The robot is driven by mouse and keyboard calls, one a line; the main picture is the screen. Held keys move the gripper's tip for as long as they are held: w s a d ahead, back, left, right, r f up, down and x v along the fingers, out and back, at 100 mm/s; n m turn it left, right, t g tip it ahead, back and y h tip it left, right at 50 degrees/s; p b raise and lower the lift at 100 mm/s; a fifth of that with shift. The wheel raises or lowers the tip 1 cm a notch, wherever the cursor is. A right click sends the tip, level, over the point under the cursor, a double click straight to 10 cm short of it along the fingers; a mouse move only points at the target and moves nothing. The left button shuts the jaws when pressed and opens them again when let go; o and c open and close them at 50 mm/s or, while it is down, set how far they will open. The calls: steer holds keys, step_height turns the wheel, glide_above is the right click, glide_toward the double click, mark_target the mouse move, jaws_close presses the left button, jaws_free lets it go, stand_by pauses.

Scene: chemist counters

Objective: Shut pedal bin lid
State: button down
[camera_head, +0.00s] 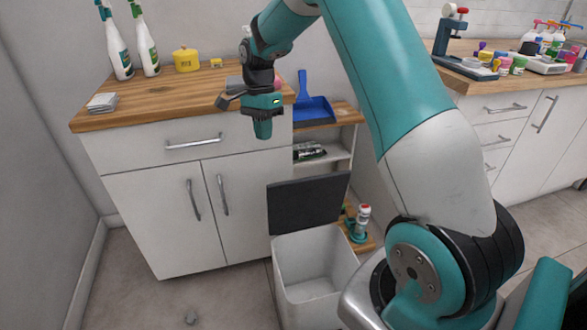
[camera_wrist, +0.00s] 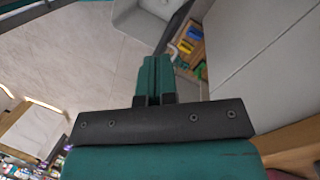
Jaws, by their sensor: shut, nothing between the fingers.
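The pedal bin (camera_head: 312,272) is a pale, square-topped bin on the floor beside the white cabinet. Its dark grey lid (camera_head: 308,204) stands up, tilted back at the rear of the opening, and the inside of the bin looks empty. My gripper (camera_head: 263,130) is shut and empty, pointing down in front of the counter's drawer, above and a little left of the raised lid, apart from it. In the wrist view my shut fingers (camera_wrist: 154,75) show over the floor, with a pale grey surface that may be part of the bin at the top.
An open shelf (camera_head: 338,152) stands behind the lid, with a small bottle (camera_head: 362,215) low down. The floor (camera_head: 230,295) left of the bin is mostly clear.

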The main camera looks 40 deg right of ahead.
steer(key=w+d+f+m+g, duration=0.1)
steer(key=d+f+m, duration=0.6)
steer(key=d, duration=0.3)
steer(key=x, duration=0.9)
steer(key=shift+a+f, duration=0.15)
steer(key=shift+f, duration=0.2)
